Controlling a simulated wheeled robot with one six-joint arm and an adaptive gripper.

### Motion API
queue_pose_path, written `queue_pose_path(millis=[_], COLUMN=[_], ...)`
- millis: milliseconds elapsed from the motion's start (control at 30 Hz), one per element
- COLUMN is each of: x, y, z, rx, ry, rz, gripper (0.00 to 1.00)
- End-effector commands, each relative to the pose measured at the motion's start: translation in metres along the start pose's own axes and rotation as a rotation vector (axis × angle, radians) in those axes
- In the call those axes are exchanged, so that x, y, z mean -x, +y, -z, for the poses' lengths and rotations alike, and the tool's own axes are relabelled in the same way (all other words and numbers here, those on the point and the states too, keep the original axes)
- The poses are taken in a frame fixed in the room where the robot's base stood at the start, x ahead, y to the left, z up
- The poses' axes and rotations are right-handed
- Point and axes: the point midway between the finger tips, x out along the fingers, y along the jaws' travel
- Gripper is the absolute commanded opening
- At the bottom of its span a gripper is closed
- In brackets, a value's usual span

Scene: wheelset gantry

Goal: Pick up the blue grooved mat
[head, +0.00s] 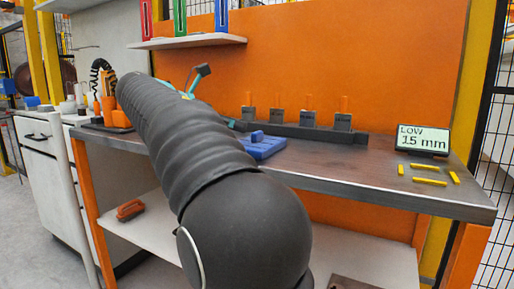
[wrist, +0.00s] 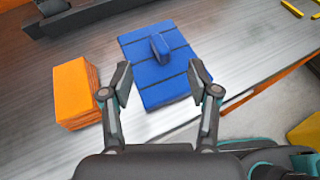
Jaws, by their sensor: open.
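The blue grooved mat (wrist: 155,90) lies flat on the workbench in the wrist view, with dark grooves across it and a raised blue block (wrist: 160,47) standing on its upper part. In the head view the mat (head: 268,149) shows on the bench top, partly hidden behind my arm. My gripper (wrist: 160,77) is open in the wrist view, its two fingers at the left and right of the mat. I cannot tell how high the fingertips are above the bench. My arm hides the gripper's fingers in the head view.
An orange block (wrist: 76,92) lies left of the mat. A dark rail with several upright holders (head: 298,131) stands behind it. A display reading "LOW 15 mm" (head: 422,139) and several yellow strips (head: 427,181) are on the right. A shelf (head: 187,41) hangs above. The bench's front edge (head: 375,196) is close.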

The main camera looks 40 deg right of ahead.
Motion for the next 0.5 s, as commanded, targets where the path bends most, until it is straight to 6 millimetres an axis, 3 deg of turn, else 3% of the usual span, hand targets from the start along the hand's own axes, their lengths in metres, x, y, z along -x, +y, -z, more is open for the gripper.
queue_pose_path(millis=[200,500], x=[-0.031,-0.047], y=[-0.001,0.001], z=[0.001,0.001], rx=[-0.002,-0.002], ry=[0.0,0.001], rz=[0.001,0.0], gripper=[0.61,0.61])
